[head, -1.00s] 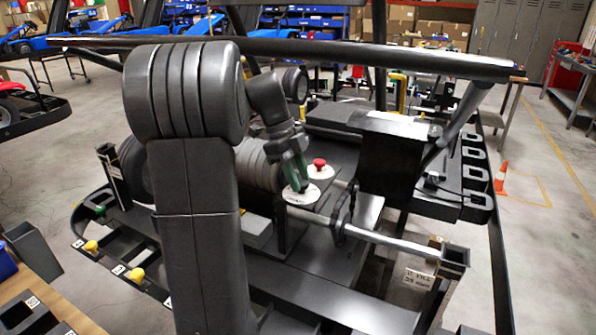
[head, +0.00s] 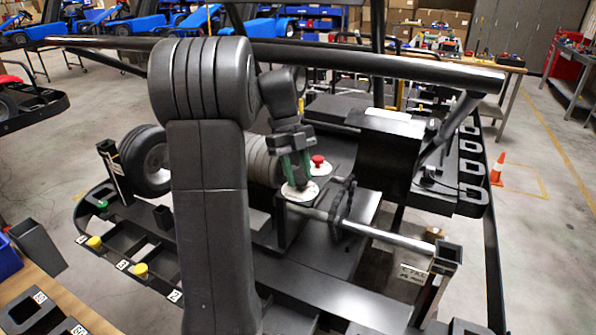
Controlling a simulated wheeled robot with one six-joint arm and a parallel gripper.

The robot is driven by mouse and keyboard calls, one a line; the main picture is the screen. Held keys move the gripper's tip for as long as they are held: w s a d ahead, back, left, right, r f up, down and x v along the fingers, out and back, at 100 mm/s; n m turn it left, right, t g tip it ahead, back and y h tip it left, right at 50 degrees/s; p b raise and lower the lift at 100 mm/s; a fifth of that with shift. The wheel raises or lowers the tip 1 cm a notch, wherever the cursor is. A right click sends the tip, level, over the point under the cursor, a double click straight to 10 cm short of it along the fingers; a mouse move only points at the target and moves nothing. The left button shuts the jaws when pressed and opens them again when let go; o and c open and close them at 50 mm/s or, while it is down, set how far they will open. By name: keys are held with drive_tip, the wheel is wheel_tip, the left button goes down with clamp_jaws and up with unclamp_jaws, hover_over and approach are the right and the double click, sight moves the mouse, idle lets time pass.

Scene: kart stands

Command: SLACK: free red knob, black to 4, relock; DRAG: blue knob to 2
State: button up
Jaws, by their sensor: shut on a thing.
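The red knob (head: 318,160) stands on a small white dial plate behind and to the right of my gripper. A second white dial plate (head: 313,194) lies in front of it. My gripper (head: 298,182) points down over this front dial, its green fingers closed on the small knob there. That knob is mostly hidden between the fingers; by its place I take it for the black knob. The dial's numbers and pointer are too small to read. No blue knob can be made out.
A black sprocket (head: 343,212) on a silver axle (head: 380,236) stands close to the right of the dials. A ribbed grey cylinder (head: 262,160) is just left of the gripper. Yellow knobs (head: 140,270) sit on the frame's front left. An orange cone (head: 497,168) stands on the floor.

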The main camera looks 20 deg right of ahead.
drive_tip(key=o, duration=1)
drive_tip(key=shift+c, duration=0.2)
drive_tip(key=v, duration=0.7)
drive_tip(key=shift+r, duration=0.3)
drive_tip(key=shift+w, duration=0.1)
drive_tip(key=x, duration=0.7)
drive_tip(key=shift+f, duration=0.35)
